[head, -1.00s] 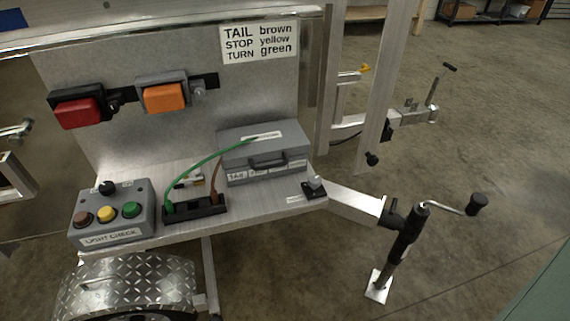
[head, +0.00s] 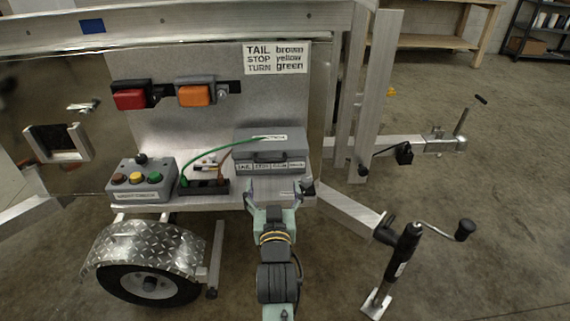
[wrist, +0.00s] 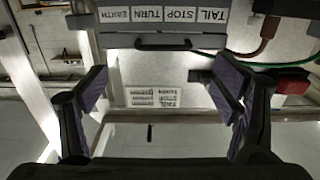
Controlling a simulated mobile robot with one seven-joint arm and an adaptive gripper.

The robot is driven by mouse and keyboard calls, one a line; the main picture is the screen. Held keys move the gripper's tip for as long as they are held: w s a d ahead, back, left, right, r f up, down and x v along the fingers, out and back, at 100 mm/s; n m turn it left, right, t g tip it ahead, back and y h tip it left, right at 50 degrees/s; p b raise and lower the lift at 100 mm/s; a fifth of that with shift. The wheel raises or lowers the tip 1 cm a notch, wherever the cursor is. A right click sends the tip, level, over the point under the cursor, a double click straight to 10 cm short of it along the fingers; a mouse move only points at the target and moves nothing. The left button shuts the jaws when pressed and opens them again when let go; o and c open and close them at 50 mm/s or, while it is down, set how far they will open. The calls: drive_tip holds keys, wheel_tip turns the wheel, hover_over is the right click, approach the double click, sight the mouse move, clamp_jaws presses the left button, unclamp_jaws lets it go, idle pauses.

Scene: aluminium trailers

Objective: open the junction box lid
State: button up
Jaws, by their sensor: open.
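The grey junction box (head: 270,143) stands on the trailer shelf with its lid down. A dark handle (head: 270,156) is on its front, above white labels. In the wrist view the box front (wrist: 113,41) and handle (wrist: 163,43) appear upside down at the top. My gripper (head: 273,192) is in front of the box, below the handle in the head view. In the wrist view my gripper (wrist: 160,85) has its two dark pads spread wide with nothing between them. The handle lies beyond the fingertips, apart from them.
A green and a brown wire run from the terminal block (head: 205,188) towards the box. The light check box (head: 141,178) stands left on the shelf (head: 215,202). The jack (head: 405,250) stands lower right.

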sight(271, 162)
drive_tip(key=w+p, duration=0.1)
drive_tip(key=w, duration=0.3)
drive_tip(key=w+p, duration=0.1)
drive_tip(key=w, duration=0.4)
drive_tip(key=shift+a+r, duration=0.15)
drive_tip(key=shift+w, duration=0.7)
drive_tip(key=shift+c, duration=0.2)
drive_tip(key=c, duration=1.4)
drive_tip(key=shift+r, duration=0.1)
